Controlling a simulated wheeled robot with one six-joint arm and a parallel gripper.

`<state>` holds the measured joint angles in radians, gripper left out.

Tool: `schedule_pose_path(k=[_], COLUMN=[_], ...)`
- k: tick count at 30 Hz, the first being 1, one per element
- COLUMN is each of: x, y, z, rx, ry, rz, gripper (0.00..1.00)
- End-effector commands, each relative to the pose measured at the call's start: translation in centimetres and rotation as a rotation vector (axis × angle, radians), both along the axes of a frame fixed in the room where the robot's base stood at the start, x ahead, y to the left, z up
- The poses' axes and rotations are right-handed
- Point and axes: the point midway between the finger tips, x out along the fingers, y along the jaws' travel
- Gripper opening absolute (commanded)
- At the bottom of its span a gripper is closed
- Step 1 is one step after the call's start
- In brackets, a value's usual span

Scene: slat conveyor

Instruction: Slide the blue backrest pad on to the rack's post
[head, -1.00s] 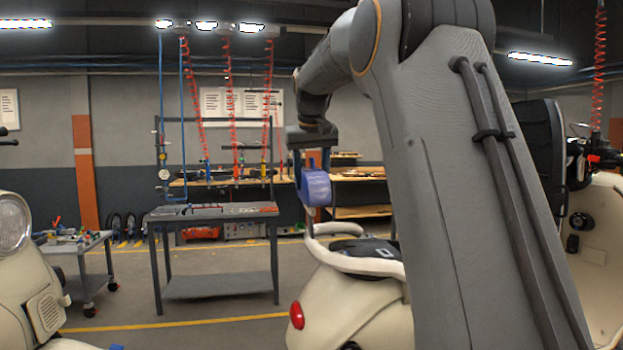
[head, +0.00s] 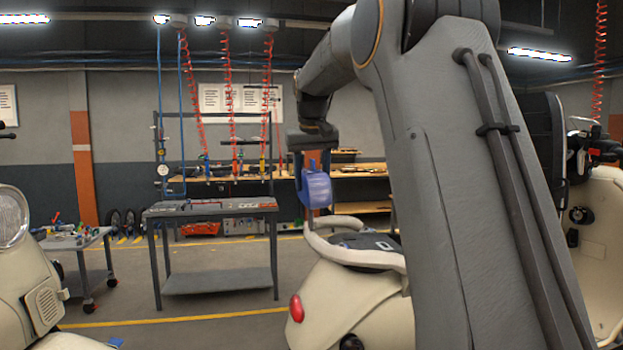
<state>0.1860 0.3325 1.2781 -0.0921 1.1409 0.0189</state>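The blue backrest pad (head: 317,189) hangs below my gripper (head: 312,165), between its two dark fingers, in the head view. The gripper points down and appears shut on the pad's upper part. The cream scooter's rack (head: 350,258) is a pale tube loop around the dark seat, below and to the right of the pad. The pad's lower edge is just above the rack's raised rear end (head: 309,228). I cannot tell whether they touch or which part of the tube is the post.
My own arm covers the middle right. A second cream scooter (head: 25,270) stands at the left edge. A grey workbench (head: 213,212) and a small cart (head: 85,243) stand behind, with open floor before them. Red coiled hoses (head: 229,100) hang above the bench.

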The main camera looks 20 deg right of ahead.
Motion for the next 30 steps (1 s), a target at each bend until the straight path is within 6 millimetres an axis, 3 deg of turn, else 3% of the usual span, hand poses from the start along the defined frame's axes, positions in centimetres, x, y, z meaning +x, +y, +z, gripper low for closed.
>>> schedule_pose_path(k=[11,12,15,25,30], x=[0.0,0.0,0.0,0.0,-0.6], y=[-0.1,0.0,0.0,0.0,0.3], z=[-0.4,-0.4,-0.4,-0.3,1.4], rx=[-0.001,-0.001,0.000,0.000,-0.001], ry=[-0.003,-0.003,-0.002,0.000,-0.004], rz=[0.000,0.000,0.000,0.000,0.000], gripper=[0.17,0.52,0.69,0.70,0.70])
